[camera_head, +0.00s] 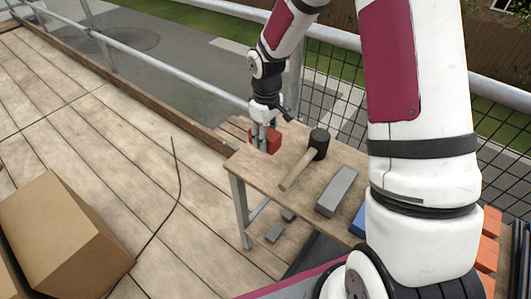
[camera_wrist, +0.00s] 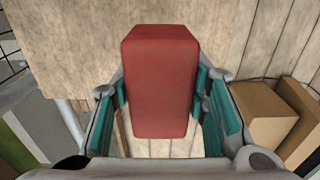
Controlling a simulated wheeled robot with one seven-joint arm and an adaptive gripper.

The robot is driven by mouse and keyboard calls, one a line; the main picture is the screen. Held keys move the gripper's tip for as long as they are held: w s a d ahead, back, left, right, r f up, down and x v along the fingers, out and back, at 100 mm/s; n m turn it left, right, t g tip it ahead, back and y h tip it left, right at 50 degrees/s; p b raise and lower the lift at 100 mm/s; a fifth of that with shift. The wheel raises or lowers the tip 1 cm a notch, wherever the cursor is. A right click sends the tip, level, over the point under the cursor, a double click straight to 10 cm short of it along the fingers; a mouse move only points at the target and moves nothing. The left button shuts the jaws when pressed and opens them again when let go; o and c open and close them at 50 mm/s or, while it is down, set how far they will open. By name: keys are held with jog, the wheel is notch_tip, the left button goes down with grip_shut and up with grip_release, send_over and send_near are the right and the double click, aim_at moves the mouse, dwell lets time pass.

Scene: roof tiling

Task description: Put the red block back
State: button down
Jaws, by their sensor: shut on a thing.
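The red block (camera_wrist: 160,85) sits between the teal-padded fingers of my gripper (camera_wrist: 163,105) in the wrist view. My gripper is shut on it. In the head view the red block (camera_head: 271,140) shows at the far left end of the wooden table (camera_head: 250,165), with my gripper (camera_head: 263,140) at it, pointing down. The fingers hide part of the block there. I cannot tell whether the block touches the tabletop or hangs just above or beside its edge.
A black-headed mallet (camera_head: 304,160) lies beside the block on the table. A grey block (camera_head: 337,191) and a partly hidden blue block (camera_head: 358,222) lie nearer. Cardboard boxes (camera_head: 65,235) stand on the plank floor at left. Orange bricks (camera_head: 489,240) are at right. A mesh railing (camera_head: 345,90) runs behind the table.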

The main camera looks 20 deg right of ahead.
aim_at(266, 159)
jog(key=shift+f, duration=3)
jog(key=c, duration=0.9)
grip_release()
jog(key=shift+f, duration=0.1)
jog(key=shift+c, duration=0.2)
